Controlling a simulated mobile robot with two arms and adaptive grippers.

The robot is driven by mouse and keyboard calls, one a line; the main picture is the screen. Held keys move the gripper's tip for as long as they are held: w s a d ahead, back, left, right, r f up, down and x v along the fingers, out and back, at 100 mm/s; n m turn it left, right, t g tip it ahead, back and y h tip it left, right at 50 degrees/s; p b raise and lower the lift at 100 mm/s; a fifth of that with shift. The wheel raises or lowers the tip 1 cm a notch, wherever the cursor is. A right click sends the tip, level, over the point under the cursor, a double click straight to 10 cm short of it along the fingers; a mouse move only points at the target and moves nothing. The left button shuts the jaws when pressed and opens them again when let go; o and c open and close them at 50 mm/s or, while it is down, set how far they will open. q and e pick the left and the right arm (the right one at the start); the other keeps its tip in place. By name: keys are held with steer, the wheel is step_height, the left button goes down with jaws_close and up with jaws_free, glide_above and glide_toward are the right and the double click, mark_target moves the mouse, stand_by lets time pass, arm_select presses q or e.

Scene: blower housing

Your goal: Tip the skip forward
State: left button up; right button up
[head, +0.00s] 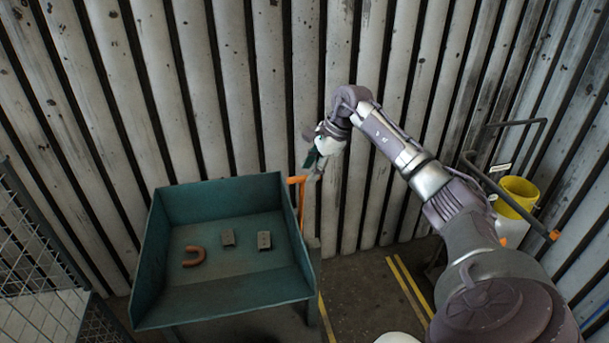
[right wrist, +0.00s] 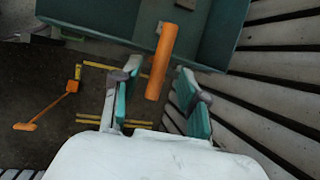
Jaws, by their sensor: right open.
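The skip is a teal open-topped bin (head: 170,215) in the left middle of the head view, standing level. An orange handle (head: 298,182) stands up at its right side. My right gripper (head: 314,163) is just above and to the right of that handle. In the right wrist view my right gripper (right wrist: 160,92) is open, and the orange bar of the handle (right wrist: 161,60) shows between and beyond its fingers. I cannot tell whether they touch. The skip's teal wall also shows in the right wrist view (right wrist: 110,35). My left gripper is not in view.
A corrugated wall (head: 280,90) stands close behind. A yellow bucket (head: 517,193) and dark rail (head: 510,195) are at right, mesh fencing (head: 35,270) at left.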

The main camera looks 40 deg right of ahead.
mark_target(305, 177)
steer(key=shift+p+x, duration=0.4)
steer(key=shift+x, duration=1.65)
jaws_close()
